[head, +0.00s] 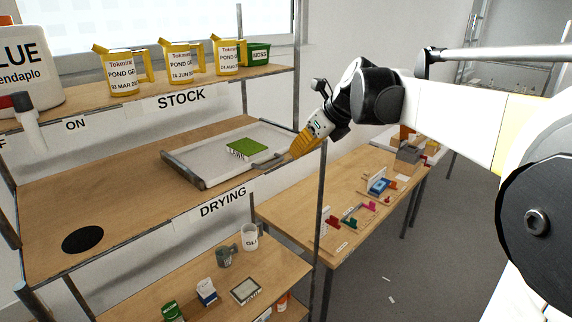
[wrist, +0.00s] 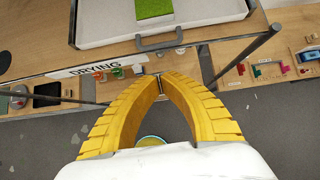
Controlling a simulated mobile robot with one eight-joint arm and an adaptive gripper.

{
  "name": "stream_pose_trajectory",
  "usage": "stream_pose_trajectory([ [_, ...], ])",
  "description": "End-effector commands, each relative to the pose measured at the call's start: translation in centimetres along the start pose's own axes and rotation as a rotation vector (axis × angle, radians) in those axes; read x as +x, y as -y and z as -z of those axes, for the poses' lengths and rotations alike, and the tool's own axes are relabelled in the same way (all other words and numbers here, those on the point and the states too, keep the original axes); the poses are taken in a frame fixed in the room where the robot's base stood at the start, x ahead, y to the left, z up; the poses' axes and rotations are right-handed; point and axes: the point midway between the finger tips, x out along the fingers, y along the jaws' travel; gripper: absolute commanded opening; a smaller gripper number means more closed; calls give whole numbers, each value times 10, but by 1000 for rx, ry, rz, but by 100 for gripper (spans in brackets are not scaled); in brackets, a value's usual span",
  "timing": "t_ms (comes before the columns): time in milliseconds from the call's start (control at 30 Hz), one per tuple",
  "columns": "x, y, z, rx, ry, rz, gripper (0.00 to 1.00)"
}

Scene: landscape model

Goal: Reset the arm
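My gripper (head: 291,155) has yellow ribbed fingers and hangs at the front right of the grey tray (head: 201,163) on the middle shelf. In the wrist view its fingertips (wrist: 160,77) meet with nothing between them. The tray's handle (wrist: 159,40) lies just beyond the tips, apart from them in that view. A green grass-like block (head: 247,147) sits on the tray. My arm reaches in from the right of the head view, bent downward at the wrist.
A metal shelf post (head: 320,215) stands close beside my gripper. Yellow pond gel jugs (head: 181,62) and a green box (head: 258,53) stand on the top shelf. Mugs (head: 250,237) are on the lower shelf. A wooden table (head: 290,215) with small coloured parts stands behind. Grey floor is open at right.

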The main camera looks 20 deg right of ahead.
Motion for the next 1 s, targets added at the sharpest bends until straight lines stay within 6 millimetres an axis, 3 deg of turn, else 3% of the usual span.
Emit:
stream_pose_trajectory([
  [267, -19, 0, 0, 0, 0, 1, 0],
  [367, -14, -4, 6, -29, -3, 1, 0],
  [467, 5, -20, 27, -156, -16, 5, 0],
  [667, 70, -81, 115, -712, -74, 17, 0],
  [1000, 182, -169, 292, -1813, -191, -6, 0],
])
